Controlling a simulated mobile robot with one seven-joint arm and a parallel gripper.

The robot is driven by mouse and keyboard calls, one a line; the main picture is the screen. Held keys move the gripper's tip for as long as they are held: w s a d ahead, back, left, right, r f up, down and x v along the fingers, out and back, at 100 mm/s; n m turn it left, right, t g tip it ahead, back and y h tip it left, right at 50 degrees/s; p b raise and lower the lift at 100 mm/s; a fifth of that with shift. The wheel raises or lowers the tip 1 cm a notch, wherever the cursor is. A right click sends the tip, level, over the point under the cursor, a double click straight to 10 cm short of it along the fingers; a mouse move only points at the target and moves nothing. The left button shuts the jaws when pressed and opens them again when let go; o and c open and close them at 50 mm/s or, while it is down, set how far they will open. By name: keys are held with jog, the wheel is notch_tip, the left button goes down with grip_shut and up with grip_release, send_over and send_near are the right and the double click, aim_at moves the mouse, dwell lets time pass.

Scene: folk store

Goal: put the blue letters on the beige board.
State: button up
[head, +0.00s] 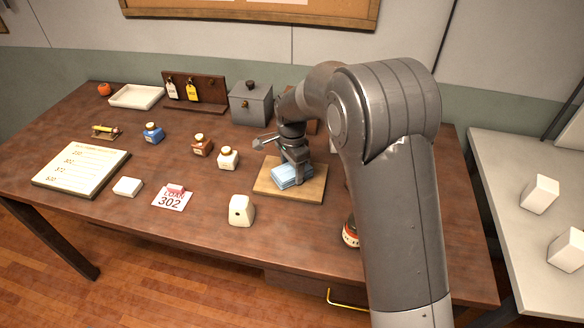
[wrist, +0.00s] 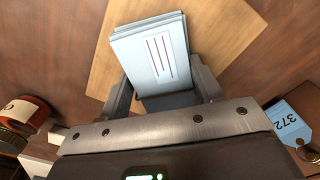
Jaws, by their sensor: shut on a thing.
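The blue letters (head: 286,178) are a small pale blue stack in the head view, at the beige board (head: 310,189). In the wrist view the stack of blue letters (wrist: 152,55) shows its top sheet with dark lines, over the beige board (wrist: 100,68). My gripper (head: 298,172) points down at the stack and is shut on the blue letters. In the wrist view its fingers (wrist: 165,92) are on either side of the stack's near end. I cannot tell whether the stack's underside touches the board.
A cream bottle (head: 228,158) and a brown bottle (head: 202,145) stand left of the board. A white block-like item (head: 241,210) is in front. A grey box (head: 251,103) stands behind. A blue 372 tag (wrist: 288,123) shows in the wrist view.

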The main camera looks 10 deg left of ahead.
aim_at(292, 169)
jog(key=o, duration=1)
notch_tip(292, 169, up, 12)
jog(key=s+d+r+n+t, duration=0.15)
jog(key=s+d+r, duration=0.25)
jog(key=d+r, duration=0.55)
jog(key=s+d+n+t, duration=0.1)
jog(key=s+d+n, duration=0.1)
jog(key=s+d, duration=0.4)
jog(key=s+d+n+t, duration=0.1)
jog(key=s+d+n, duration=0.2)
jog(key=s+d, duration=0.4)
jog(key=s+d+n+t, duration=0.2)
jog(key=s+d, duration=0.5)
jog(key=s, duration=0.4)
jog(key=shift+d+f+n, duration=0.25)
jog(key=shift+f, duration=0.1)
